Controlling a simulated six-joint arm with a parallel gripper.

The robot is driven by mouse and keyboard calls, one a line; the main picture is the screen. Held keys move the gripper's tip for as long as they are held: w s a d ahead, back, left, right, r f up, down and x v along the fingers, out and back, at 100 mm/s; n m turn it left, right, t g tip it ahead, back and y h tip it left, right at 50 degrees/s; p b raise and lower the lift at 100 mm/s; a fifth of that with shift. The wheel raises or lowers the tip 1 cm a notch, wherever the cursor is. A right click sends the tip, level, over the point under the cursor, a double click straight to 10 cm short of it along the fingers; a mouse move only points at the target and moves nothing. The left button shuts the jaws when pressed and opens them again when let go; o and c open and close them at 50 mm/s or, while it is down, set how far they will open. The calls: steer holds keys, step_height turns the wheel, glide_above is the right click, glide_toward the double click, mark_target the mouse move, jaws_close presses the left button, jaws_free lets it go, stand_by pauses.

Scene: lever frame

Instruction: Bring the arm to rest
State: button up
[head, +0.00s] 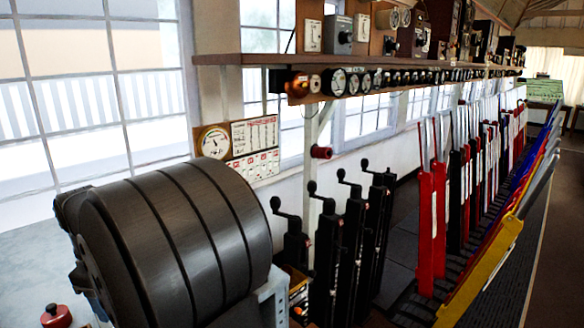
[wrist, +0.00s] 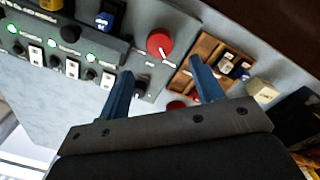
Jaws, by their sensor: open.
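My gripper (wrist: 160,70) shows in the wrist view with its two blue fingers wide apart and nothing between them. Past the fingertips lies a grey control panel (wrist: 150,18) with a red knob (wrist: 160,43), which appears between the fingers in the picture but is not gripped. In the head view a large dark ribbed part of my own arm fills the lower left.
The wrist view shows green-lit switches (wrist: 65,45), a wooden tray (wrist: 208,45) with small items by the right finger, and a beige block (wrist: 262,91). The head view shows a red knob (head: 56,316), a row of levers (head: 432,220), black cranks (head: 352,240) and a shelf (head: 330,61).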

steer(key=f, duration=0.8)
steer(key=shift+w, duration=0.2)
